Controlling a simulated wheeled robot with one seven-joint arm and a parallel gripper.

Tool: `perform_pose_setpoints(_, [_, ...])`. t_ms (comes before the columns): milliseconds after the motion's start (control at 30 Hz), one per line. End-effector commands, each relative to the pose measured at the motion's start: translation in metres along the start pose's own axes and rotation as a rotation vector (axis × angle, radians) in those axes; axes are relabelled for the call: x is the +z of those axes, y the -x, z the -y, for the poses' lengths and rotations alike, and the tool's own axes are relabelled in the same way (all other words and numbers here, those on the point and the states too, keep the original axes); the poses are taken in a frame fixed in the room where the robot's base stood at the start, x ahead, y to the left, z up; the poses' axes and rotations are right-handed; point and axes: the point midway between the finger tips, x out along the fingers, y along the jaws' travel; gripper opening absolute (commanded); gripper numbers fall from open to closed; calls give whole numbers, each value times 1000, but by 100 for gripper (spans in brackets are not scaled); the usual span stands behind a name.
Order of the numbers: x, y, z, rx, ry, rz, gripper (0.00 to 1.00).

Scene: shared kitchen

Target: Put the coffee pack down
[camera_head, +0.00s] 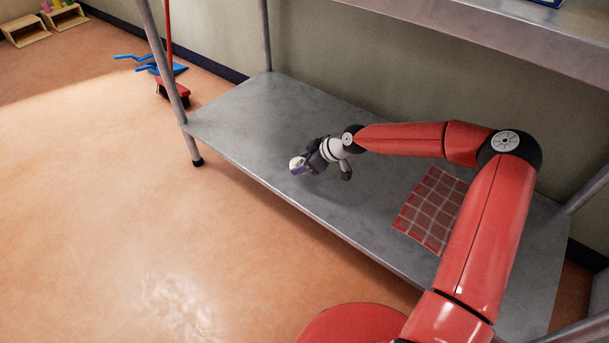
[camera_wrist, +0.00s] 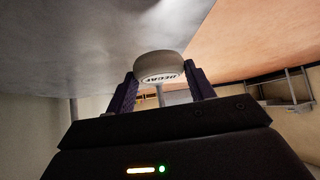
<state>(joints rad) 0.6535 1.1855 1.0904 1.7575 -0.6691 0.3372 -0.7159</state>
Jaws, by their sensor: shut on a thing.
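The coffee pack (camera_wrist: 159,64) is a pale, rounded pack with a dark-lettered label that seems to read DECAF. It sits between the two dark purple fingers of my gripper (camera_wrist: 162,78) in the wrist view. In the head view my gripper (camera_head: 299,165) is near the front edge of the grey metal shelf (camera_head: 245,110), left of its middle. A small whitish part of the pack shows between the fingers there. I cannot tell whether the pack touches the shelf.
A red checkered cloth (camera_head: 432,210) lies on the shelf to the right, below my arm. An upper shelf (camera_head: 520,35) hangs above at the back. Metal posts (camera_head: 165,65) stand at the corners. The left part of the lower shelf is bare.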

Motion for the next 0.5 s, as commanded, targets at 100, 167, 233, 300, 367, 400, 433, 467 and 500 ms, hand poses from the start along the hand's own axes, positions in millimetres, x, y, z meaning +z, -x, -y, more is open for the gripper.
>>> perform_pose_setpoints(100, [7, -8, 0, -1, -1, 0, 32])
perform_pose_setpoints(167, [10, -10, 0, 0, 0, 1, 32])
perform_pose_setpoints(233, [14, -14, 0, -1, 0, 1, 32])
perform_pose_setpoints(300, [21, -21, 0, -2, -2, 0, 32])
perform_pose_setpoints(367, [28, -28, 0, -1, -2, 0, 32])
perform_pose_setpoints(400, [33, -33, 0, -1, -2, 1, 32])
perform_pose_setpoints(433, [36, -35, 0, -1, -2, 1, 32])
perform_pose_setpoints(467, [37, -37, 0, -1, -2, 0, 32])
perform_pose_setpoints(500, [38, -38, 0, 0, -1, 0, 32])
